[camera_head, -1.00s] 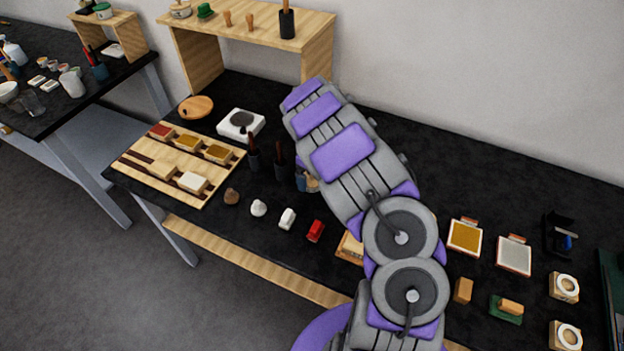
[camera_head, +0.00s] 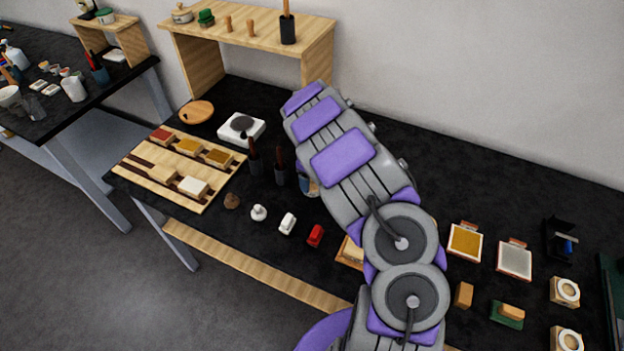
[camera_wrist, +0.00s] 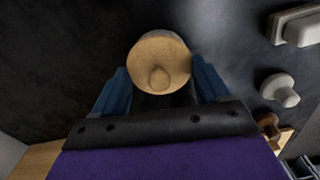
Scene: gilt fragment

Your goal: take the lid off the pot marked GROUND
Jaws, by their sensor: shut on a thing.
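In the wrist view my gripper (camera_wrist: 158,88) has its two blue fingers on either side of a round tan lid (camera_wrist: 160,52) with a small knob, and it is shut on it. No GROUND marking is legible. Whether a pot is below the lid, and whether the two touch, I cannot tell. In the head view my arm covers most of this spot. Only a blue finger and a bit of tan (camera_head: 311,187) show beside the arm, low over the black table.
A row of small pieces runs along the table: brown (camera_head: 232,201), white (camera_head: 258,213), white (camera_head: 287,223) and red (camera_head: 315,235). Dark upright holders (camera_head: 280,167) stand close to the left of my gripper. A wooden rack (camera_head: 147,184) lies farther left. A wooden shelf (camera_head: 265,42) stands behind.

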